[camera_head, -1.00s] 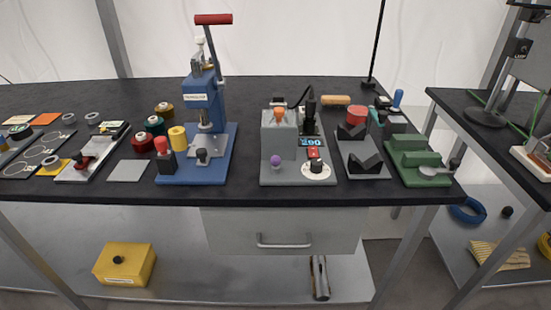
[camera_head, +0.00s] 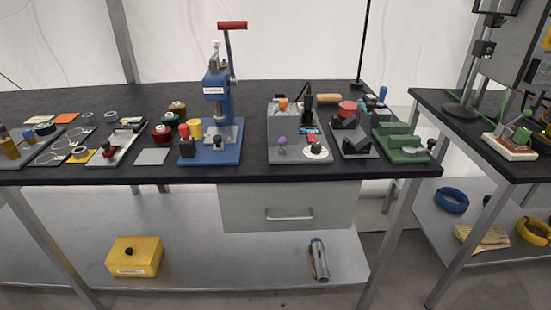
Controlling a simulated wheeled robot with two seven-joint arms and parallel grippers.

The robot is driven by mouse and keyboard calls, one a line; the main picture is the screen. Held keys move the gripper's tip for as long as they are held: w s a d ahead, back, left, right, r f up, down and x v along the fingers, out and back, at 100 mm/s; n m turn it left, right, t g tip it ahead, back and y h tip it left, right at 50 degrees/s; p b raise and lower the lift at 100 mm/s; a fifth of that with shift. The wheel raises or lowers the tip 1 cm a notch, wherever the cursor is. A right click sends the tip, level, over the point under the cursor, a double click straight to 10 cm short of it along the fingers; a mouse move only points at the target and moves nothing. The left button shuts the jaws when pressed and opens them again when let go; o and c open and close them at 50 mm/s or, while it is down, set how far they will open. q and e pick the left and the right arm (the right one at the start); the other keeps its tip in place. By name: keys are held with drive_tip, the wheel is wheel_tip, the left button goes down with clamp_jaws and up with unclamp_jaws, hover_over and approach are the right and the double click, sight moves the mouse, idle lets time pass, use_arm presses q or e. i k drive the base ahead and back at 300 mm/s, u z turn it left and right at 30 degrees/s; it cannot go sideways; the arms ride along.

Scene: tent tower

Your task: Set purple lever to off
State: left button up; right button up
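A small purple ball-shaped knob (camera_head: 282,141) sits low on the front of a grey machine (camera_head: 283,122), right of the middle of the black table. It looks like the purple lever's tip; its shaft and its setting are too small to tell. An orange knob (camera_head: 283,103) tops the same machine, and a black knob on a white dial (camera_head: 315,149) stands at its right front. Neither of my grippers is in view.
A blue press (camera_head: 219,100) with a red handle stands left of the grey machine. Black V-blocks (camera_head: 349,136) and a green fixture (camera_head: 402,143) stand to its right. A drawer (camera_head: 288,206) hangs under the table. A second table (camera_head: 462,108) is at right, with a floor gap between.

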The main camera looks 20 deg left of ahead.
sight(282, 141)
drive_tip(key=z, duration=1.2)
drive_tip(key=i, duration=1)
drive_tip(key=u, duration=0.5)
